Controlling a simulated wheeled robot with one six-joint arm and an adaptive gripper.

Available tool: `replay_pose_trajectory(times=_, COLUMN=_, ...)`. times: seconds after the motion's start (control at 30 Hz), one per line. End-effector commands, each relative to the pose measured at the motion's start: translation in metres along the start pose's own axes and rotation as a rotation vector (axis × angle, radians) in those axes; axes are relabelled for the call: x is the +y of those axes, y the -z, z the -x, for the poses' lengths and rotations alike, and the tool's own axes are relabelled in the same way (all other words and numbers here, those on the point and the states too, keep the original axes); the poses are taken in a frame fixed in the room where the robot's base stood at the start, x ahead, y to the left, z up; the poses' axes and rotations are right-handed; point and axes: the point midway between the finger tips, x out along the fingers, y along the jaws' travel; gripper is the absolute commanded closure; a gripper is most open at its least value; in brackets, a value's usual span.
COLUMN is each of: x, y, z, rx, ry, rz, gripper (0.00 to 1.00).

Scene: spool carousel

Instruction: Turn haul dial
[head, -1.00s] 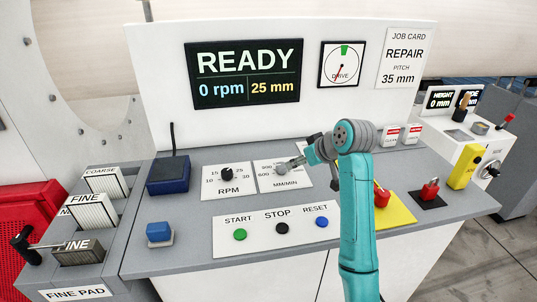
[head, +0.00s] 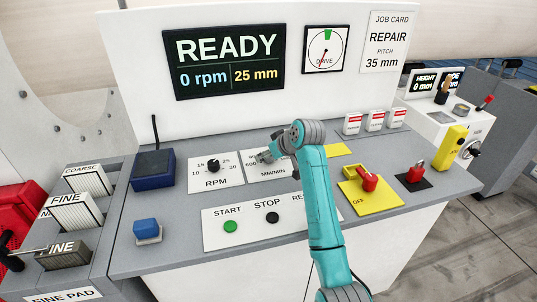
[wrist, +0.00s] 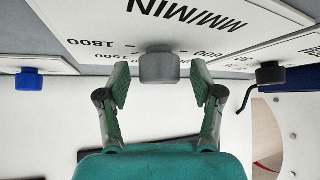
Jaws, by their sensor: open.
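The haul dial is a grey knob (wrist: 159,66) on the white MM/MIN plate (head: 268,175), whose scale reads 600 and 1800 in the wrist view. My gripper (wrist: 160,84) is open, with one finger on each side of the knob and a visible gap to each in the picture. I cannot tell how far down the fingers reach around it. In the head view my gripper (head: 267,155) is small over the plate and largely covers the dial, so its pointer setting is unclear. The screen (head: 229,60) reads READY, 0 rpm, 25 mm.
The black RPM knob (head: 213,165) stands close left of the plate. Green START (head: 230,226) and black STOP (head: 272,217) buttons lie in front; my arm hides the RESET button. A red switch (head: 368,181) on a yellow plate is to the right.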

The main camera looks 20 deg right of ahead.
Motion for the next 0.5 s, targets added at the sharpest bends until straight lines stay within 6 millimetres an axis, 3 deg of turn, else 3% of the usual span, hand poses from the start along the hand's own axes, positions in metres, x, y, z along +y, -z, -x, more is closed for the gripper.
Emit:
replay_pose_trajectory(times=0.33, x=-0.0001, y=0.0003, z=-0.0029, rx=0.001, ry=0.000, rz=0.000, gripper=0.36)
replay_pose_trajectory(times=0.5, x=-0.0001, y=0.0002, z=-0.0028, rx=0.000, ry=0.000, rz=0.000, gripper=0.79)
